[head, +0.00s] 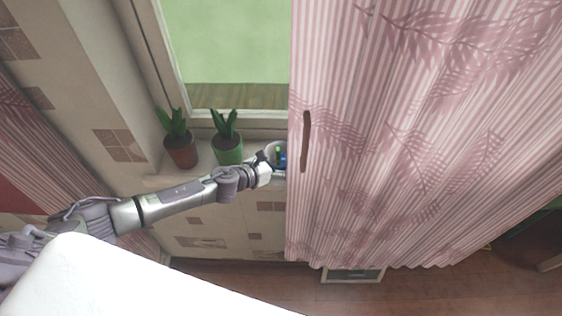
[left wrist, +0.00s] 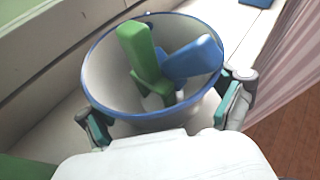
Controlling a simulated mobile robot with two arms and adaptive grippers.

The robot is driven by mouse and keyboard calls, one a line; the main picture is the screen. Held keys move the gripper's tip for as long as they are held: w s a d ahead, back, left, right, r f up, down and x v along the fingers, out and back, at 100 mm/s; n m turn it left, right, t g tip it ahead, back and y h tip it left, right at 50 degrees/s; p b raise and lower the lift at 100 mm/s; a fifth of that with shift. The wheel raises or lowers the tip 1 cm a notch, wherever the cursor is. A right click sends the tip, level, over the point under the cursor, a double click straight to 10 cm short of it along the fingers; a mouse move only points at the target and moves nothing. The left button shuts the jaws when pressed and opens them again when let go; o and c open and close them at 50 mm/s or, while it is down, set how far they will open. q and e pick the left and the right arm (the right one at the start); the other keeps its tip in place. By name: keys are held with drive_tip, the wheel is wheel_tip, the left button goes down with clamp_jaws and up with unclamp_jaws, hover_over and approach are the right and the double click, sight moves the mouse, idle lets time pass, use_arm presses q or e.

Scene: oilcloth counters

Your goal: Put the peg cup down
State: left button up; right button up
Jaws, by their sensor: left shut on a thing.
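The peg cup (left wrist: 110,75) is white inside with a blue rim and holds green and blue pegs (left wrist: 146,62). My left gripper (left wrist: 166,112) is shut on it, one finger on each side. In the head view the cup (head: 272,149) is by the windowsill (head: 203,158), just left of the curtain, and partly hidden by it. My left gripper (head: 271,163) reaches it from the left. I cannot tell whether the cup's base touches the sill. My right gripper is in neither view.
Two potted plants, one in a brown pot (head: 180,151) and one in a green pot (head: 228,149), stand on the sill left of the cup. A pink striped curtain (head: 400,150) hangs close on the right. A blue object (left wrist: 256,3) lies beyond the cup.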

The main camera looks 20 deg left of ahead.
use_arm(q)
drive_tip(key=o, duration=0.9)
drive_tip(key=shift+f, duration=0.1)
drive_tip(key=shift+r, duration=0.25)
drive_tip(key=shift+s+a, duration=0.2)
drive_tip(key=shift+s, duration=0.1)
drive_tip(key=b+v, duration=0.1)
drive_tip(key=v, duration=1)
drive_tip(key=shift+s+r+b, duration=0.15)
drive_tip(key=shift+r+b, duration=0.05)
drive_tip(key=shift+b, duration=0.1)
